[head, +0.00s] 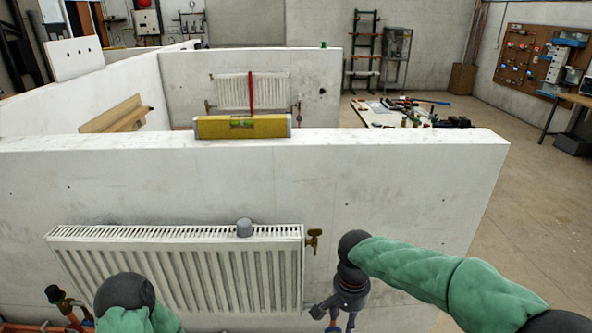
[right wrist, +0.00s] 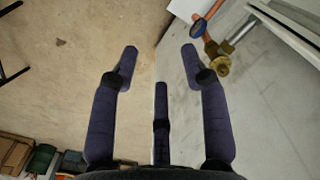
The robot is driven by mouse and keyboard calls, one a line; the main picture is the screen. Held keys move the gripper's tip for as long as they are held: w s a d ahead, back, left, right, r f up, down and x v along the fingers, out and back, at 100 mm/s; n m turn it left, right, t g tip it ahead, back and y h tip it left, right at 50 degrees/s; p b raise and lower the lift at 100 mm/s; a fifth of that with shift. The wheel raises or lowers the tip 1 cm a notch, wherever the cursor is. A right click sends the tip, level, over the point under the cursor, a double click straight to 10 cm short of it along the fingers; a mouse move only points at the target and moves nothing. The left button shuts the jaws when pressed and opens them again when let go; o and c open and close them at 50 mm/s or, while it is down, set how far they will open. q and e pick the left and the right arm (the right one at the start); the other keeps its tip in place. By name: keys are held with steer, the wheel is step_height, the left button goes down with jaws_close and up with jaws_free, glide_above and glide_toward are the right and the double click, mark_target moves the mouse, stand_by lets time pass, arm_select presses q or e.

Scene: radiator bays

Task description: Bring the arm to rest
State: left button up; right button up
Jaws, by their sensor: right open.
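My right arm, in a green sleeve, comes in from the right in the head view, its dark gripper (head: 350,290) hanging down near the radiator's lower right corner. In the right wrist view the right gripper (right wrist: 160,56) has its fingers spread apart with nothing between them. A brass valve (right wrist: 216,60) on a copper pipe lies beyond the right fingertip. My left arm shows only as a green sleeve and dark joint at the bottom of the head view; its gripper is out of sight. The white radiator (head: 190,270) hangs on the near wall.
A yellow level (head: 242,126) rests on the near wall's top (head: 400,144). A brass valve (head: 314,240) sits at the radiator's upper right. A tool-covered table (head: 375,115) stands behind.

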steer(key=s+a+f+n+y, duration=0.1)
steer(key=s+a+f+y, duration=0.1)
steer(key=f, duration=0.8)
steer(key=s+a+f+n+y, duration=0.1)
steer(key=s+f, duration=0.1)
steer(key=f, duration=0.9)
arm_select(q)
steer(key=shift+w+f, duration=0.1)
steer(key=shift+w, duration=0.2)
arm_select(e)
steer(key=s+f+y, duration=0.1)
steer(key=s+f, duration=1.1)
steer(key=shift+d+f+n, duration=0.15)
steer(key=shift+d+n, duration=0.15)
steer(key=shift+d, duration=0.1)
